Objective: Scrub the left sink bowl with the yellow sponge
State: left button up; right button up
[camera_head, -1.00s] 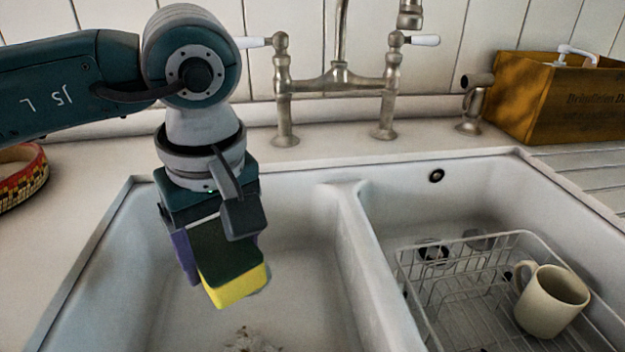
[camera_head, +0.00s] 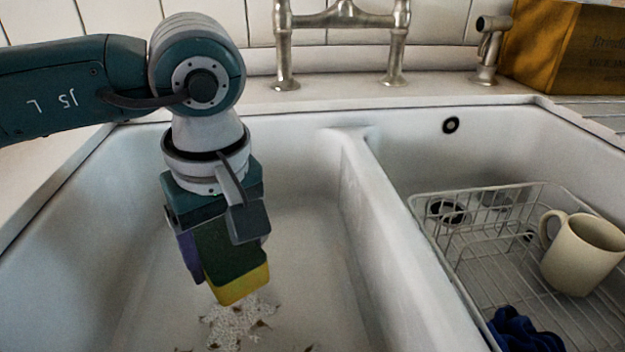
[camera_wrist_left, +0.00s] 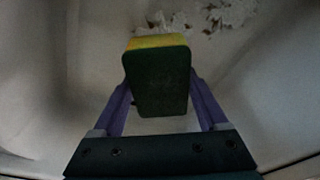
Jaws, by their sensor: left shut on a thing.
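The yellow sponge (camera_head: 243,285) has a dark green scouring side. My left gripper (camera_head: 222,262) is shut on it, over the left sink bowl (camera_head: 310,220), with the yellow side low. The left wrist view shows the sponge (camera_wrist_left: 158,80) between the purple fingers of my left gripper (camera_wrist_left: 158,105). Pale crumbly residue (camera_head: 238,322) with brown bits lies on the bowl floor, just below the sponge in the head view. I cannot tell whether the sponge touches the floor. My right gripper is not in view.
A divider (camera_head: 385,220) separates the bowls. The right bowl holds a wire rack (camera_head: 462,240) with a cream mug (camera_head: 582,255) and a dark blue cloth (camera_head: 524,332). The tap (camera_head: 345,18) stands behind, and a wooden box (camera_head: 565,50) sits at back right.

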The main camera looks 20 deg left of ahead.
aim_at(240, 307)
pick_arm(q)
jog(key=shift+f+b, duration=3.4)
jog(key=shift+f, duration=0.7)
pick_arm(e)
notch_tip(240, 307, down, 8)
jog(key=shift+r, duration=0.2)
pick_arm(q)
jog(key=shift+f+b, duration=0.5)
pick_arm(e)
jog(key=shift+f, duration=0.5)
